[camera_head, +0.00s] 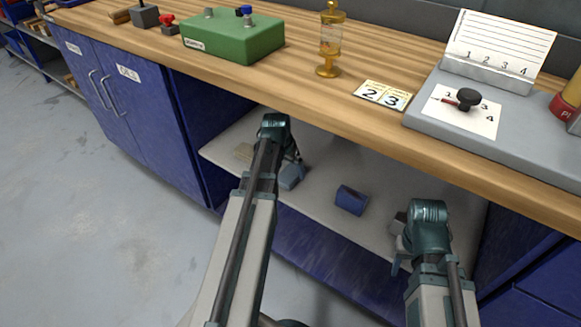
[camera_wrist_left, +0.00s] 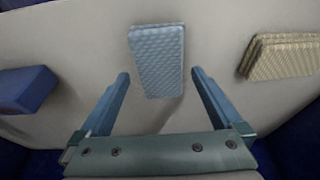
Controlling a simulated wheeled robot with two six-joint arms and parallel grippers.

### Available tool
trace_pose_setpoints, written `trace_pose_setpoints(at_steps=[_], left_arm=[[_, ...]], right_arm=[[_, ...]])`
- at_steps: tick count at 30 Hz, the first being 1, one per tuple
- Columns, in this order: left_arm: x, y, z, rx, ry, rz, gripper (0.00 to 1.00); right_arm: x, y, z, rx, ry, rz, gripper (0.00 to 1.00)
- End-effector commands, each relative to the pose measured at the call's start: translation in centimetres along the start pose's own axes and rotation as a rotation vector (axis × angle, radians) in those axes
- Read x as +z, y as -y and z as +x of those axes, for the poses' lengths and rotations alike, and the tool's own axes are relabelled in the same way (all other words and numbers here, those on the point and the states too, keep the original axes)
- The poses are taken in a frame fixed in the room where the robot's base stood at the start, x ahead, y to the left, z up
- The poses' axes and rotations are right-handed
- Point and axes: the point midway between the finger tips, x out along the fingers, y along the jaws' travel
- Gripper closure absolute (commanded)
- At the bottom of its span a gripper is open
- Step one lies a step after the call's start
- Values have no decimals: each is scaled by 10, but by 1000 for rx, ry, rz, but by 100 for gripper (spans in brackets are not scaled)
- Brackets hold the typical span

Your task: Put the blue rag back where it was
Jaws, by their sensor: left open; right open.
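The light blue rag (camera_head: 291,178) lies folded on the pale shelf under the wooden table top. It also shows in the left wrist view (camera_wrist_left: 157,50), with a dimpled surface. My left gripper (camera_head: 289,166) is over the shelf at the rag. In the wrist view its open fingers (camera_wrist_left: 160,75) stand on either side of the rag's lower part, with gaps on both sides. Whether the fingertips are level with the rag, I cannot tell. My right gripper (camera_head: 403,250) is open at the right part of the shelf, partly hidden by its own wrist.
A tan folded cloth (camera_head: 243,152) lies left of the rag, and a dark blue block (camera_head: 351,199) lies to its right. The table top (camera_head: 300,92) overhangs the shelf (camera_head: 325,165). Blue cabinet doors (camera_head: 125,105) stand left.

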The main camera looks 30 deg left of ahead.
Motion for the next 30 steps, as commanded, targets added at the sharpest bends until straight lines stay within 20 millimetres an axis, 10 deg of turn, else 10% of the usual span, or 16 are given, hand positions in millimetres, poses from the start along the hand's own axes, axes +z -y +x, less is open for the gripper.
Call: trace_pose_setpoints(at_steps=[5, 18, 30], left_arm=[[-1, 0, -39, 0, 0, 0, 0], [94, -2, -56, 0, 0, -2, 0], [116, 0, -63, 0, 1, 0, 0]], right_arm=[[2, -4, -38, -2, 1, 3, 50], [2, -3, -29, -2, 1, 3, 50], [2, -3, -29, -2, 1, 3, 50]])
